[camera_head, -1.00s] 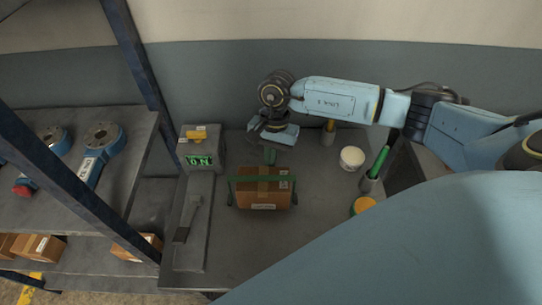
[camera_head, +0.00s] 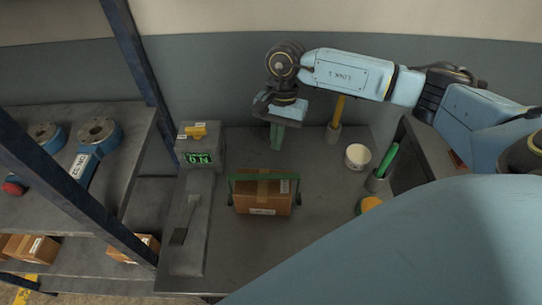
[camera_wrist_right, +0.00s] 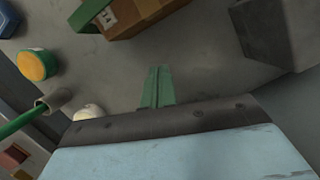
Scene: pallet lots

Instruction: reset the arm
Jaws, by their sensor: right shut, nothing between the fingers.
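My right arm reaches in from the right in the head view. Its right gripper (camera_head: 276,136) has green fingers pointing down, shut and empty, above the back of the grey table (camera_head: 325,240). In the right wrist view the fingers (camera_wrist_right: 157,88) are together with nothing between them. The brown cardboard box (camera_head: 263,206) stands on the table in front of the gripper, apart from it, with a green frame (camera_head: 263,177) around it. The box also shows at the top of the right wrist view (camera_wrist_right: 145,14). My left gripper is not in view.
A grey device with a green display (camera_head: 198,158) stands left of the box. A yellow-handled tool (camera_head: 337,110), a white cup (camera_head: 357,157), a green-handled tool (camera_head: 387,160) and a yellow-topped item (camera_head: 371,203) stand right. Shelving with boxes (camera_head: 137,249) is at the left.

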